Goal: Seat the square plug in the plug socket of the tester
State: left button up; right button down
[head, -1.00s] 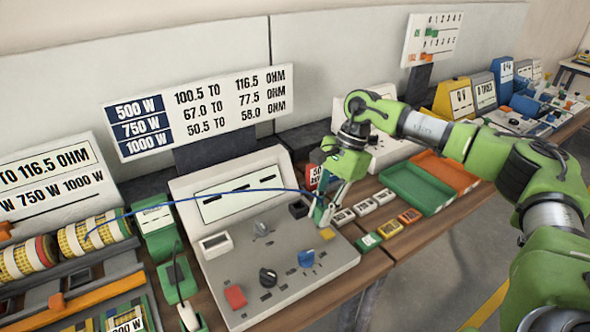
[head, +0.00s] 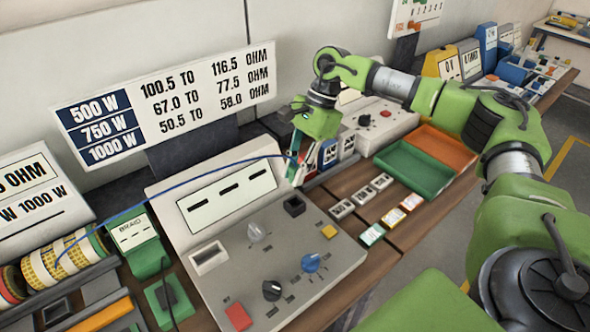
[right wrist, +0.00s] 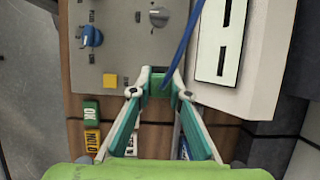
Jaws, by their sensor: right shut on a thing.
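The tester (head: 225,283) is a grey sloped panel with knobs and a display. A black square socket (head: 294,206) sits near its upper right; I take it as the plug socket. My right gripper (head: 296,178) is just above and behind this socket in the picture, at the tester's right edge. In the right wrist view my right gripper (right wrist: 158,84) is shut on a small green block at the end of the blue cable (right wrist: 187,48), apparently the square plug (right wrist: 158,88). The plug appears apart from the socket. The fingers hide much of it. My left gripper is out of view.
The blue cable runs left to yellow spools (head: 65,258). A white-framed slot (head: 209,257) is on the tester's left. Small labelled blocks (head: 391,217) and a green tray (head: 412,171) lie right of the tester. A range sign (head: 170,105) stands behind.

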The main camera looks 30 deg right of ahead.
jog(key=shift+w+f, duration=0.15)
jog(key=shift+f, duration=0.05)
jog(key=shift+f+b, duration=0.9)
jog(key=shift+f, duration=0.05)
jog(key=shift+f+b, duration=0.65)
jog(key=shift+f, duration=0.25)
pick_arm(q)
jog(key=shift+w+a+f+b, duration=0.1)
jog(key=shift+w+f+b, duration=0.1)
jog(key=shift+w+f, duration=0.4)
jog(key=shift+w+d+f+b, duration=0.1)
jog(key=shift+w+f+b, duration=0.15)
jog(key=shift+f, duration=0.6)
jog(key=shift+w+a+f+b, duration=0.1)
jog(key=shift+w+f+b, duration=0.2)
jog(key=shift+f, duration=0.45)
pick_arm(e)
jog(key=shift+f, duration=0.95)
pick_arm(q)
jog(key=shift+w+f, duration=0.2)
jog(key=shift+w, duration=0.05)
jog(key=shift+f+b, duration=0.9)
jog(key=shift+b, duration=0.1)
pick_arm(e)
jog(key=shift+f, duration=1.15)
jog(key=c, duration=1.8)
grip_release()
jog(key=shift+c, duration=0.2)
